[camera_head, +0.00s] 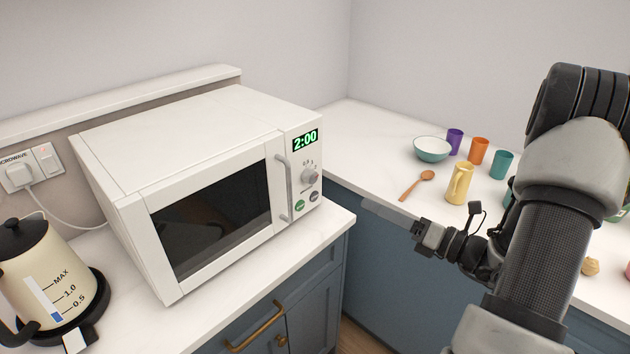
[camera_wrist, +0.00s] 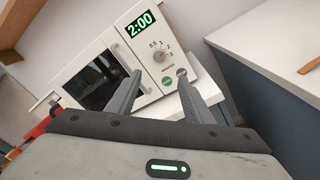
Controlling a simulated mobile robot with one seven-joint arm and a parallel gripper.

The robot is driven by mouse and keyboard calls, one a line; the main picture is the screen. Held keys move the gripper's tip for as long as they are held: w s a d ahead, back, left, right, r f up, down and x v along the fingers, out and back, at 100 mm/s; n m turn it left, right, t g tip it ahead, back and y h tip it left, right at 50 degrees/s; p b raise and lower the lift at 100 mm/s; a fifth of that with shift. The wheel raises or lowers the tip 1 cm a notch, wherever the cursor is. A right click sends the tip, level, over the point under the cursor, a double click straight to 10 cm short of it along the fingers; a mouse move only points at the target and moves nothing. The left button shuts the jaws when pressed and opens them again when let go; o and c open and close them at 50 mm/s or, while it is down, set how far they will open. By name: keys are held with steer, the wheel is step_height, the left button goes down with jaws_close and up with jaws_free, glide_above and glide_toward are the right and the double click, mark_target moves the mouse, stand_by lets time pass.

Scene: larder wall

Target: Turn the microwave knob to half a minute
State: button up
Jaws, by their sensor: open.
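The white microwave (camera_head: 185,150) stands on the left counter with its door closed. Its green display (camera_head: 305,140) reads 2:00. The knob (camera_head: 309,177) is below the display, with a green button and a grey button under it.
A kettle (camera_head: 48,275) stands on its base at the front left. A plug (camera_head: 18,177) sits in the wall socket. The right counter holds a bowl (camera_head: 432,149), a wooden spoon (camera_head: 417,186), a yellow jug (camera_head: 459,184) and several cups. A vertical door handle (camera_head: 282,188) stands out left of the knob.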

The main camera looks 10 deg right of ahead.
mark_target(314, 179)
steer(key=x, duration=1.7)
steer(key=shift+a, duration=0.1)
steer(key=c, duration=1)
